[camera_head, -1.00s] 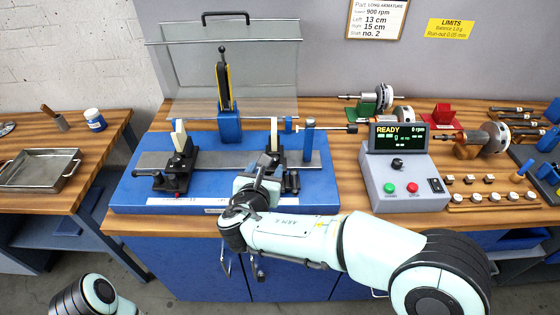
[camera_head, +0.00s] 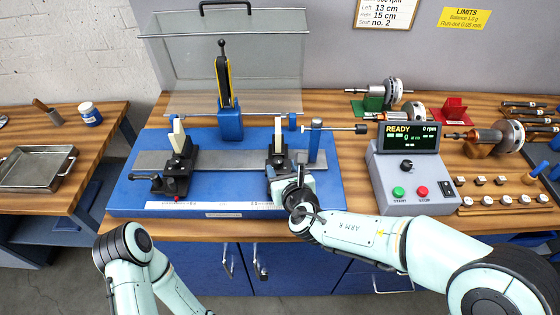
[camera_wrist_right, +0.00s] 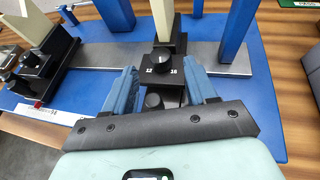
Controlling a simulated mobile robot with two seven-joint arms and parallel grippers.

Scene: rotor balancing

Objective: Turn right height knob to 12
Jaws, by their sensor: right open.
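The right support (camera_head: 278,160) is a black stand with a pale upright on the blue balancing base. In the right wrist view, its face carries a black knob (camera_wrist_right: 163,60) with the marks 12 and 16 at its sides. I cannot read the knob's pointer. A second black knob (camera_wrist_right: 153,101) sits lower, between the fingers. My right gripper (camera_wrist_right: 160,88) is open; its blue fingers stand either side of the lower knob, with no clear contact. In the head view my right gripper (camera_head: 290,182) is at the support's front and partly hides it. My left gripper is not in view.
The left support (camera_head: 177,165) stands on the blue base (camera_head: 130,195). A blue post (camera_head: 315,145) with a horizontal rod is right of the right support. The control box (camera_head: 408,175) reads READY, 0 rpm. A clear hinged cover (camera_head: 180,70) stands behind.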

